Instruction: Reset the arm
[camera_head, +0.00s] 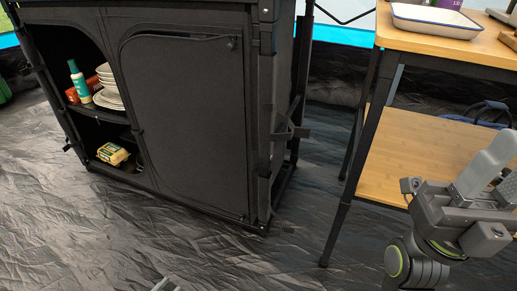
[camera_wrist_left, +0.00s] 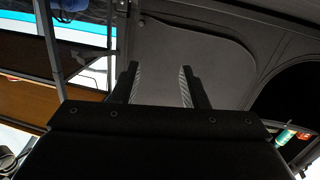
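My left gripper (camera_head: 168,286) shows only as pale fingertips at the bottom edge of the head view. In the left wrist view its two ribbed fingers (camera_wrist_left: 159,85) stand apart with nothing between them, so it is open and empty. Beyond them is the grey door panel of the black cabinet (camera_head: 190,120), which also shows in the wrist view (camera_wrist_left: 205,45). My right arm (camera_head: 430,225) is bent at the lower right of the head view, in front of the wooden shelf unit.
The cabinet's open side holds plates (camera_head: 108,95), a green-and-white bottle (camera_head: 78,80) and a yellow package (camera_head: 112,154). The wooden shelf unit (camera_head: 410,150) carries a white tray (camera_head: 436,20) on top. The dark floor (camera_head: 240,262) between them is clear.

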